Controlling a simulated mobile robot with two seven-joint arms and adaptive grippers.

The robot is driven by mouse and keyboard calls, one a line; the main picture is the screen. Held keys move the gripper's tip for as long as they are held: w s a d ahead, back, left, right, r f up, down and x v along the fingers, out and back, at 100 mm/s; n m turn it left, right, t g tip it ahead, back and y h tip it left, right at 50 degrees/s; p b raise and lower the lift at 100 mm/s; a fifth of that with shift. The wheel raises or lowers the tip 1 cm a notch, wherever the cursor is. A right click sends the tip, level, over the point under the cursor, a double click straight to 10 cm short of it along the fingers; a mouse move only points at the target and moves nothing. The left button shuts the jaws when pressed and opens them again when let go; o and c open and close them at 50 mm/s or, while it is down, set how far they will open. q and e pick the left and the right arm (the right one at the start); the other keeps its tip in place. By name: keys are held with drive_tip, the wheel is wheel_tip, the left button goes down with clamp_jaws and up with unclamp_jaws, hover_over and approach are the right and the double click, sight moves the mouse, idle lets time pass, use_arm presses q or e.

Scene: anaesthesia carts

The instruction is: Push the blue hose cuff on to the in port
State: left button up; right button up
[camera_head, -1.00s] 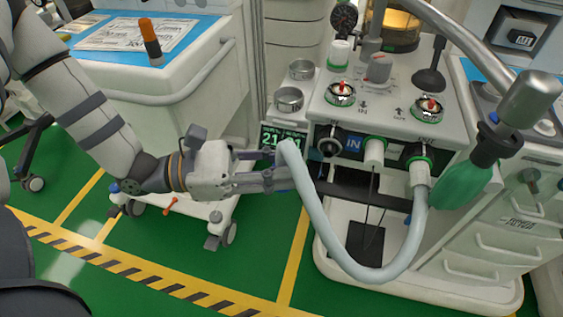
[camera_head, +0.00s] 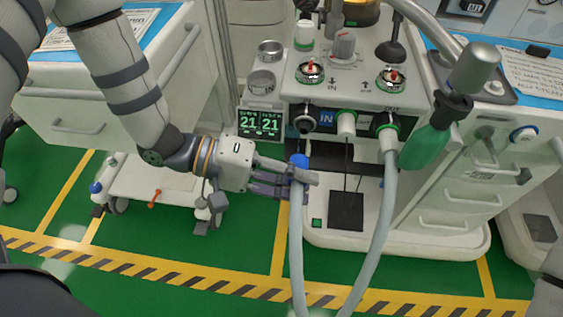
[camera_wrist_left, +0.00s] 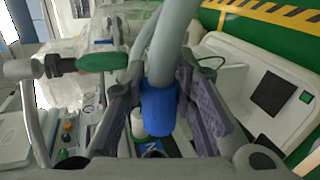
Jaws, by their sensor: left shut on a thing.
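My left gripper (camera_head: 297,180) is shut around the end of the pale grey hose (camera_head: 297,245), just below the blue cuff (camera_head: 299,160). The cuff points up and sits below the in port (camera_head: 303,121), with a gap between them. The in port is a dark socket beside the blue IN label (camera_head: 326,119). In the left wrist view the blue cuff (camera_wrist_left: 159,107) shows between the gripper's fingers, with the hose above it in the picture. My right gripper is not in view.
A white capped port (camera_head: 346,123) stands between the two ports. A display reading 21 (camera_head: 260,124) is left of the in port. The green bag (camera_head: 425,148) hangs at the right. A white cart (camera_head: 110,90) stands left, and green floor shows below.

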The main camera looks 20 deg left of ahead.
sight(301, 156)
use_arm(q)
drive_tip(key=shift+s+d+f+m, duration=0.1)
drive_tip(key=shift+d+m, duration=0.15)
drive_tip(key=shift+m, duration=0.15)
drive_tip(key=shift+a, duration=0.1)
drive_tip(key=w, duration=0.2)
drive_tip(key=w+a, duration=0.1)
drive_tip(key=w, duration=0.1)
drive_tip(key=shift+w+a+f+b, duration=0.1)
drive_tip(key=shift+w+a+b, duration=0.1)
drive_tip(key=shift+b, duration=0.1)
drive_tip(key=shift+w+a, duration=0.15)
drive_tip(key=shift+w, duration=0.45)
idle(1.1)
drive_tip(key=shift+w+a, duration=0.2)
drive_tip(key=shift+w, duration=0.5)
drive_tip(key=shift+w+a, duration=0.2)
drive_tip(key=shift+w, duration=0.5)
